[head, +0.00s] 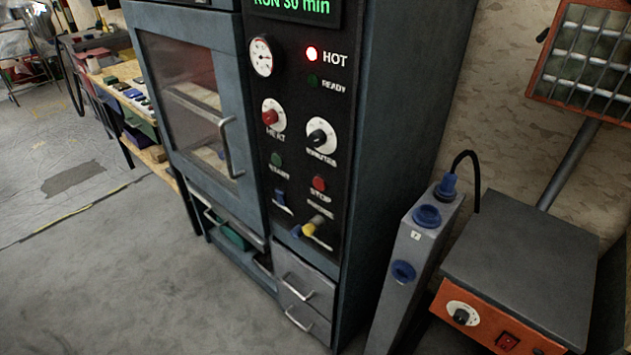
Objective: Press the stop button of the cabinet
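The cabinet (398,130) is a tall dark blue-grey unit with a glass door on its left and a black control panel (292,90) on its right. The red stop button (319,184) sits on the lower right of the panel, with the label STOP under it. A green start button (276,159) is to its left. The display (293,6) reads RUN 30 min in green. The glass door (194,105) looks shut. Neither of my grippers is in view.
A grey socket post (412,262) with blue sockets and a plugged cable stands right of the cabinet. Beside it is an orange-fronted unit with a grey top (520,265). A cluttered bench (130,95) is at the left. The floor in front is clear.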

